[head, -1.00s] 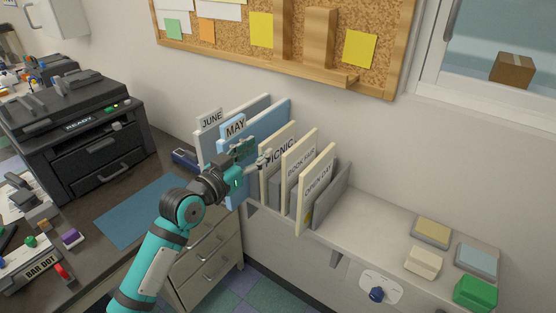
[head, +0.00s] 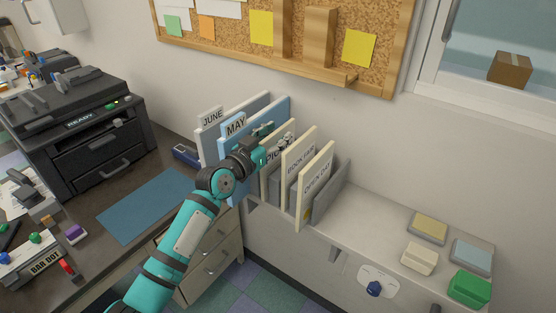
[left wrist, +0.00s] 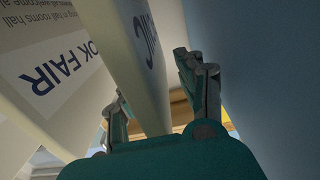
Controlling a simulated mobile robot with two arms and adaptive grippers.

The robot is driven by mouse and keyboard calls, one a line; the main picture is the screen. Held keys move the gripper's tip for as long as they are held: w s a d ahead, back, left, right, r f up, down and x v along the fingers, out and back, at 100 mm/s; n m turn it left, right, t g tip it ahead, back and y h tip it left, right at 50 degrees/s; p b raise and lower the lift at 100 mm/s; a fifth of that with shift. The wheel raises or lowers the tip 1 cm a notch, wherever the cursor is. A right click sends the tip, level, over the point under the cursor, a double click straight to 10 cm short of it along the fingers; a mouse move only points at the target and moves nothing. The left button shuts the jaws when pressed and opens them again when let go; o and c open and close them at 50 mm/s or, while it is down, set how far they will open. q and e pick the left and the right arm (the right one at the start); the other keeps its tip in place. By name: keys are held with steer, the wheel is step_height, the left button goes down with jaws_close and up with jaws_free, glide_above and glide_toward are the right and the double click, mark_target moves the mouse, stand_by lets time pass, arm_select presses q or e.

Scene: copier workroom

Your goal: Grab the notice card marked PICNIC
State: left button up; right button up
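The cream PICNIC card (head: 271,160) stands upright in the row of cards on the ledge, between the blue MAY card (head: 236,126) and the BOOK FAIR card (head: 301,160). My left gripper (head: 284,141) is at its upper part and hides some of its lettering. In the left wrist view the PICNIC card (left wrist: 148,50), with only "NIC" readable, passes between the two spread fingers of my left gripper (left wrist: 152,88). A gap shows between the card and the right-hand finger; contact on the other side is unclear. My right gripper is not in view.
The BOOK FAIR card (left wrist: 45,70) is close on the left in the wrist view, and a blue surface is close on the right. The OPEN DAY card (head: 315,187) and grey dividers stand farther right. Small pads and a green block (head: 469,288) lie on the ledge.

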arm_select(q)
jaws_close()
stand_by(0.4)
